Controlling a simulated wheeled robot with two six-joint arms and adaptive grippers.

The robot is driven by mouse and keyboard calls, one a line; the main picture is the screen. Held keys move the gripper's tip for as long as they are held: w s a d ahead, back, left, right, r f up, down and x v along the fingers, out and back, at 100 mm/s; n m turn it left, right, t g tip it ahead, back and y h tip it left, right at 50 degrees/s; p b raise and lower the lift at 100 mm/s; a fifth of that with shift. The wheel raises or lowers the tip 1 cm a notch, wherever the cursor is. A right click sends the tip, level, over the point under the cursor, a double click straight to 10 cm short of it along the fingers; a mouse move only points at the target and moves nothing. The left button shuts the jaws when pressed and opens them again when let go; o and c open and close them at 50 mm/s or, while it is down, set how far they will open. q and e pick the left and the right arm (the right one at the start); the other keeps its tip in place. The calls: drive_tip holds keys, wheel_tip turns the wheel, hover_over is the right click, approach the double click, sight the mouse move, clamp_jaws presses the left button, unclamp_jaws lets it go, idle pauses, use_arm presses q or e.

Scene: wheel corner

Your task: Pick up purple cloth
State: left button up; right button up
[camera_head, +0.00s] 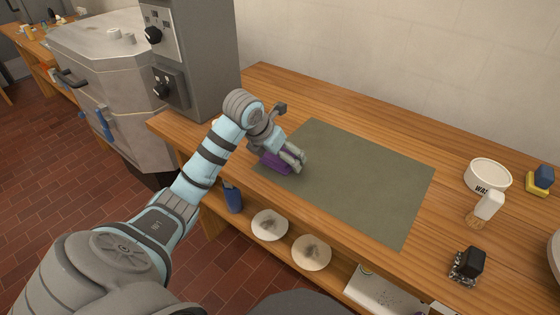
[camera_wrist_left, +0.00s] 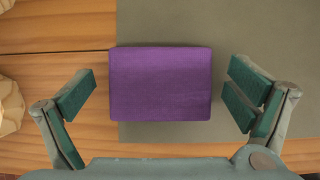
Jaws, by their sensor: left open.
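The purple cloth (camera_head: 274,163) is a folded, block-like piece at the left corner of the grey-green mat (camera_head: 365,185). In the left wrist view the cloth (camera_wrist_left: 160,84) lies partly on the mat (camera_wrist_left: 245,30) and partly on bare wood. My left gripper (camera_head: 288,160) is directly above the cloth and hides part of it in the head view. In the left wrist view the open fingers (camera_wrist_left: 160,105) stand on either side of the cloth, with a gap on each side. My right gripper is not in view.
On the wooden table (camera_head: 325,110), a white bowl (camera_head: 487,177), a white-handled brush (camera_head: 487,207), a black-handled brush (camera_head: 468,265) and a blue-and-yellow item (camera_head: 541,180) stand to the right. A grey machine (camera_head: 190,60) rises at the left end. The mat's middle is clear.

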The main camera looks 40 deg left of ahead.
use_arm(q)
drive_tip(key=c, duration=1.2)
drive_tip(key=shift+r, duration=0.15)
drive_tip(key=shift+c, duration=0.2)
wheel_tip(320, 180, up, 20)
drive_tip(key=p, duration=1.1)
drive_tip(key=shift+p, duration=0.35)
